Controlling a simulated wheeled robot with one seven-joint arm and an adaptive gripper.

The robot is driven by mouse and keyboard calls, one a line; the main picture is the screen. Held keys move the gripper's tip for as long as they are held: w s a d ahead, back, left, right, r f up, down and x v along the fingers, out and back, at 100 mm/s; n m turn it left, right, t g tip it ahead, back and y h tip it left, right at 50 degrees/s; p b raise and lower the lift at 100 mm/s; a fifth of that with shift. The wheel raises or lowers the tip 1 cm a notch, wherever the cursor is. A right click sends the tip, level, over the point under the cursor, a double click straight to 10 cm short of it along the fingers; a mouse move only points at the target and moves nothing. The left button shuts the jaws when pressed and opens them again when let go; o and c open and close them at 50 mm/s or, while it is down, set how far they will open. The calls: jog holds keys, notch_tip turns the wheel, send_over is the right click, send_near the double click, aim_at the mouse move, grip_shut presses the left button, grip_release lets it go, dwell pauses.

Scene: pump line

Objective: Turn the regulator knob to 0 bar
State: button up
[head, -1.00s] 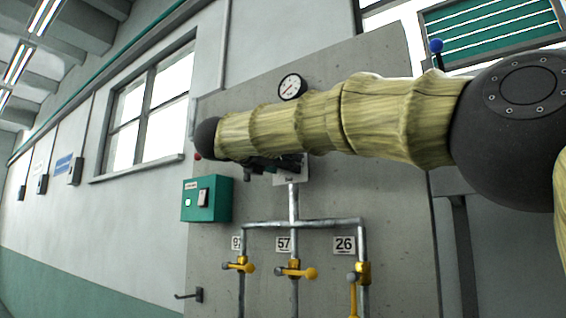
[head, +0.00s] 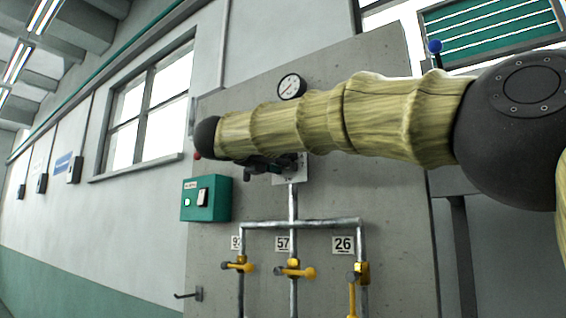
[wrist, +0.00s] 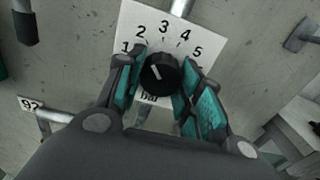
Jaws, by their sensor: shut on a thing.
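The regulator knob (wrist: 163,76) is round and black with a white pointer line. It sits on a white scale plate (wrist: 158,18) marked 1 to 5, with "bar" partly hidden below. The pointer line slants up and left, seemingly between 1 and 2. My gripper (wrist: 164,64) has its teal-padded fingers shut on the knob, one on each side. The 0 mark is not visible, perhaps behind the left finger. In the head view my gripper (head: 264,167) is at the plate, and my arm hides the knob. A round pressure gauge (head: 291,86) is above; its needle is too small to read surely.
A green switch box (head: 207,198) is left of the pipes. Below the plate, pipes carry yellow-handled valves (head: 294,270) with tags 92, 57 and 26 (head: 343,245). A hook (head: 190,294) sticks out at lower left. A blue-knobbed lever (head: 435,47) stands at upper right.

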jog(key=shift+s+r+n+p, duration=0.1)
jog(key=shift+n+p, duration=2.8)
jog(key=shift+n, duration=3.3)
jog(key=o, duration=1)
jog(key=shift+s+a, duration=0.1)
jog(key=shift+o, duration=0.2)
